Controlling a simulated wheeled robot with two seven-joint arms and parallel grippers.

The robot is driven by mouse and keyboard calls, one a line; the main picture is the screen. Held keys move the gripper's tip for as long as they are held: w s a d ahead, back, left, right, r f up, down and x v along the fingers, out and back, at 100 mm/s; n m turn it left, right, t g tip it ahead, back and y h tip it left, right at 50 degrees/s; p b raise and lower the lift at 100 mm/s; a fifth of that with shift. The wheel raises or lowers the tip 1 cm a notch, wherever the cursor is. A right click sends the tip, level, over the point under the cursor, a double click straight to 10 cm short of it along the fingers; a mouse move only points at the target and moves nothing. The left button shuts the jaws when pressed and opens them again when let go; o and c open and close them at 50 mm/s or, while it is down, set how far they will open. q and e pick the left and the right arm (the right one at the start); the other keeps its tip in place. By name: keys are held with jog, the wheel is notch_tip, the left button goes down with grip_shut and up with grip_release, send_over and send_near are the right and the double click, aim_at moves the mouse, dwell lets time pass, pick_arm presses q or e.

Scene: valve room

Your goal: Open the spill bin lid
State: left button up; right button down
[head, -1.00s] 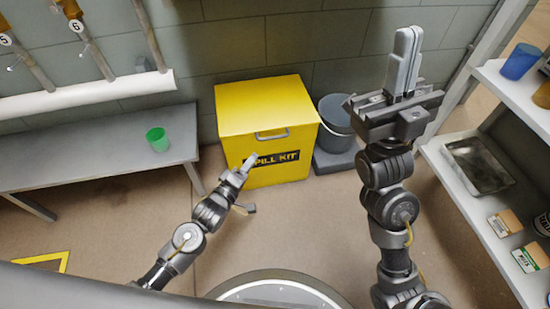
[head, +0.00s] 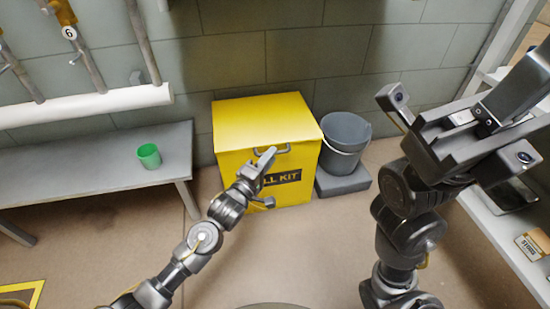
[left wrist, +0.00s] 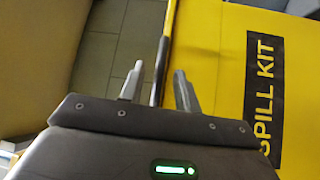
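The yellow spill bin (head: 240,180) stands on the floor against the wall, its lid (head: 262,118) shut. A grey handle (head: 284,149) sits at the lid's front edge, above the black label. My left gripper (head: 266,158) is at the bin's front, by the handle, and partly hides the handle and label. In the left wrist view, my left gripper's fingers (left wrist: 157,88) are apart, with the dark handle bar (left wrist: 159,68) showing between them; I see no firm grip. My right gripper (head: 520,85) is raised at the right, its fingers together and empty.
A grey bucket (head: 343,135) stands on a dark grey base right of the bin. A bench with a green cup (head: 149,156) is at the left. A white shelf (head: 505,230) stands at the right, behind my right arm. Floor in front of the bin is clear.

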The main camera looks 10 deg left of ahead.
pick_arm(q)
jog(key=shift+b+x, duration=0.45)
jog(key=shift+x, duration=1)
jog(key=shift+c, duration=0.2)
grip_shut()
